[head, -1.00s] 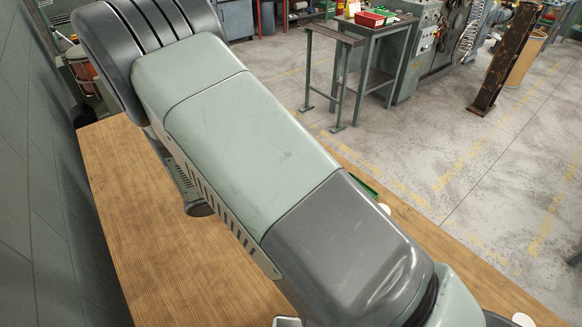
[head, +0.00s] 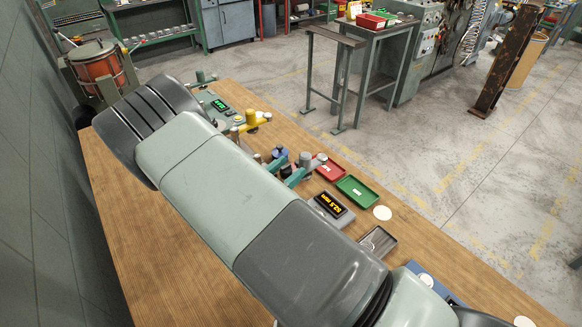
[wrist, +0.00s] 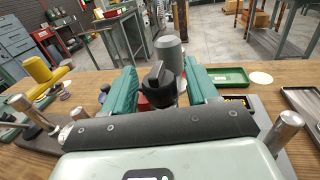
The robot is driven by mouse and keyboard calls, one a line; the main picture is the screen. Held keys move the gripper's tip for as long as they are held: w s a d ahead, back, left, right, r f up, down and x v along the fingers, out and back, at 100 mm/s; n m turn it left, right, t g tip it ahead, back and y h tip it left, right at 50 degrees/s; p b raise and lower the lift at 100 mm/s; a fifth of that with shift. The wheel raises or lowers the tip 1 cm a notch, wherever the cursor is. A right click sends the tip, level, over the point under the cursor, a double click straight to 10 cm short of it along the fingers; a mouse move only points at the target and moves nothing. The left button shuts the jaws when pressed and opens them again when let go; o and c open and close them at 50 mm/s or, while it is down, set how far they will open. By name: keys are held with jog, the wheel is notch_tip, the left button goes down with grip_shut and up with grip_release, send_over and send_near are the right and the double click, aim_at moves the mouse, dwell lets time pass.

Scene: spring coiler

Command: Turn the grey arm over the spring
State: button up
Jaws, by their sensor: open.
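My gripper shows in the wrist view (wrist: 160,68) as two teal fingers set well apart, open. Between them stand a thick grey upright cylinder (wrist: 168,50) and, nearer, a dark knob-like part (wrist: 158,84). I see no clear grip on either. In the head view the teal fingers (head: 287,170) reach down beside the grey cylinder (head: 305,159) and a blue-topped part (head: 279,152). The grey arm's bar and the spring cannot be told apart here; my own arm and fingers hide much of the fixture.
A red tray (head: 329,168), a green tray (head: 357,191), a display block (head: 331,204) and a metal tray (head: 377,241) lie right of the fixture. A yellow-handled device (head: 255,121) stands behind left. The wooden bench (head: 150,250) is clear at front left.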

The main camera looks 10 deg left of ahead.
jog(key=shift+w+d, duration=0.45)
jog(key=shift+w, duration=0.15)
jog(key=shift+w+a, duration=0.1)
jog(key=shift+a, duration=0.1)
grip_shut()
